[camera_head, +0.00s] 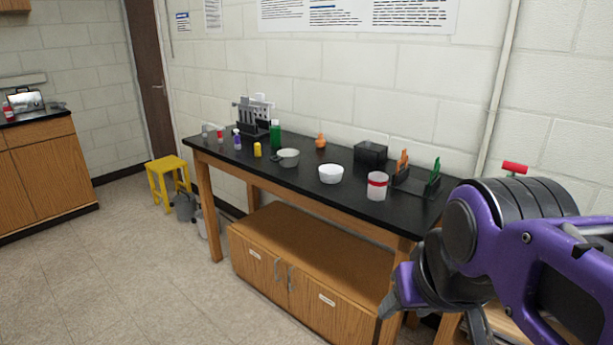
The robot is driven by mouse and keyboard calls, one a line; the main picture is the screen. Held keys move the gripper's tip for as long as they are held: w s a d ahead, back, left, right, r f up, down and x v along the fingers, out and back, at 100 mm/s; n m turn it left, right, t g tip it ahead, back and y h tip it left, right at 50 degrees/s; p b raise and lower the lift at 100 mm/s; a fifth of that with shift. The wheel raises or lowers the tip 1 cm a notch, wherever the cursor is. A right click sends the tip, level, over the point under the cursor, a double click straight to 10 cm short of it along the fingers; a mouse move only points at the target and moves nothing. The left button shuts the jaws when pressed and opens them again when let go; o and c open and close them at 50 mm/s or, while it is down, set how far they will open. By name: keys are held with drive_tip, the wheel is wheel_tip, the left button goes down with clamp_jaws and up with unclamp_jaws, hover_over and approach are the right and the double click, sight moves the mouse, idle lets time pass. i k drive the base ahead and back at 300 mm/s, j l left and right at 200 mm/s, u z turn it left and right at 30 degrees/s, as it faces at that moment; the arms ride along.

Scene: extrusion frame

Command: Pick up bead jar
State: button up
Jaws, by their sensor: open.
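A white jar with a red band (377,186) stands upright near the front edge of the black-topped bench (300,180), towards its right end. It looks the most like the bead jar, but its contents are too small to make out. My gripper (433,318) is at the lower right, in front of the bench and lower in the picture than the jar. It is open, with its fingers spread and partly cut off by the bottom edge. It is apart from the jar and nothing shows between the fingers.
A white bowl (331,174) stands left of the jar. A dark box (370,153) and a holder with orange and green tools (416,182) stand behind and right of it. Several bottles fill the bench's left half. A yellow stool (166,170) stands beyond it. Floor at the left is clear.

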sight(378, 181)
drive_tip(key=i+j, duration=0.3)
drive_tip(key=i, duration=0.2)
drive_tip(key=i+j+z, duration=0.3)
drive_tip(key=i+j, duration=0.25)
drive_tip(key=i, duration=0.15)
